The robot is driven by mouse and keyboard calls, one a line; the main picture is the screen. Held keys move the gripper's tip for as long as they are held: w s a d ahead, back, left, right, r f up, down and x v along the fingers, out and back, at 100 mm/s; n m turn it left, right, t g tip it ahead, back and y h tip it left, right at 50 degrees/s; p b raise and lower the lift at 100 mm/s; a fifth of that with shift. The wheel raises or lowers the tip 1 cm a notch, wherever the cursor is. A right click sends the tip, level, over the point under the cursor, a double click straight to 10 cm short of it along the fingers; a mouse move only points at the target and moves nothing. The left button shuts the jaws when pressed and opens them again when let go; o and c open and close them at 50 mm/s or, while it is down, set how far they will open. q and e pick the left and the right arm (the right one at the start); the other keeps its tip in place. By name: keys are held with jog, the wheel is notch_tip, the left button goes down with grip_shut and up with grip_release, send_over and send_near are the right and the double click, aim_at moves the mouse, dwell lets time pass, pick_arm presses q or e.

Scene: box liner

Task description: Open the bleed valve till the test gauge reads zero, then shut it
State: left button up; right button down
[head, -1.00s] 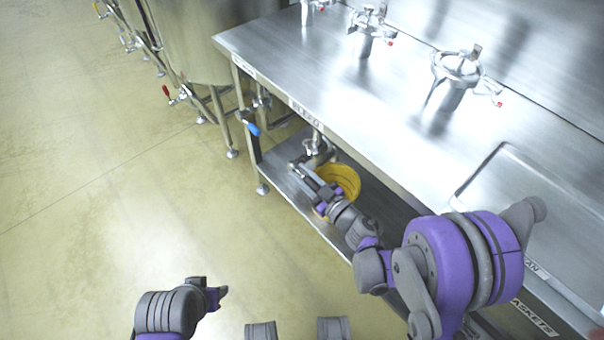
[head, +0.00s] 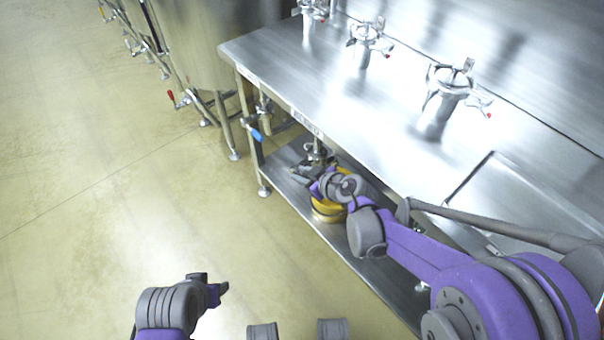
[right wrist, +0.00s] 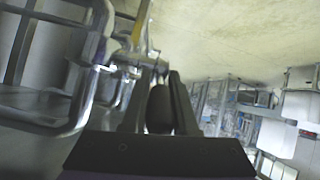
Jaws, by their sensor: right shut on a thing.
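The bleed valve (head: 317,152) hangs under the bench edge, below a label that read BLEED a second ago. My right gripper (head: 304,170) is at its lower part, and my own wrist hides much of the contact. In the right wrist view, its fingers (right wrist: 160,112) are shut on a dark rounded piece, which looks like the valve's handle. My left gripper (head: 221,289) is low over the floor, apart from everything; its jaws are too small to read. I cannot make out a test gauge or its reading.
A yellow bucket (head: 328,210) stands on the lower shelf (head: 285,190) under the valve, partly behind my right arm. A blue-handled valve (head: 255,132) hangs at the bench's left end. Several steel fittings stand on the bench top (head: 330,75). The floor at left is clear.

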dwell(0.3)
jog(key=c, duration=0.7)
grip_release()
jog(key=p+v, duration=0.1)
jog(key=v, duration=0.6)
jog(key=shift+s+r+p, duration=0.1)
jog(key=shift+r+p, duration=0.15)
jog(key=shift+p, duration=0.15)
